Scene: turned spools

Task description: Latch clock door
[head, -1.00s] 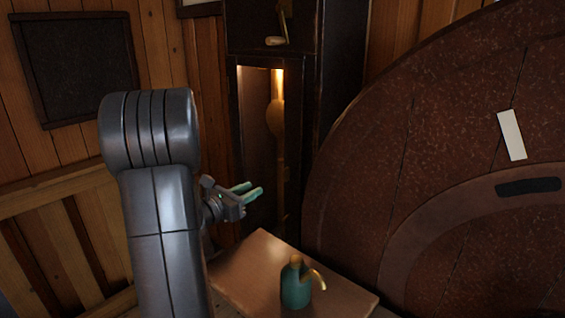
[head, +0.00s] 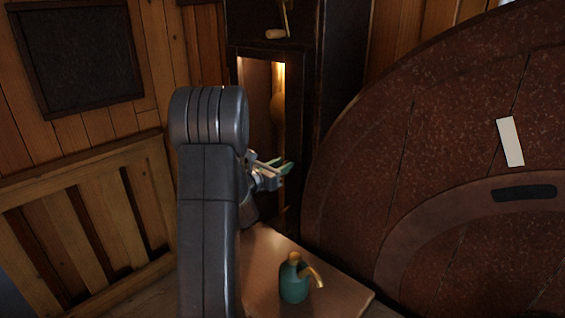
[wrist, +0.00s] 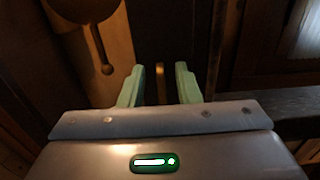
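The clock (head: 342,75) is a tall dark case at the back with a lit upright opening framed in dark wood. A pale pendulum (head: 279,108) hangs inside it. I cannot tell whether this frame is the door or whether it is shut. A small lever with a pale handle (head: 276,34) sits above the opening. My gripper (head: 286,167) is in front of the opening's lower part, its green fingers apart. Contact cannot be told.
A teal oil can (head: 294,281) with a brass spout stands on a wooden top (head: 335,291) below my gripper. A large reddish-brown disc (head: 440,150) fills the right side. A slatted wooden rail (head: 95,215) stands at the left. A dark board (head: 78,62) hangs on the wall.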

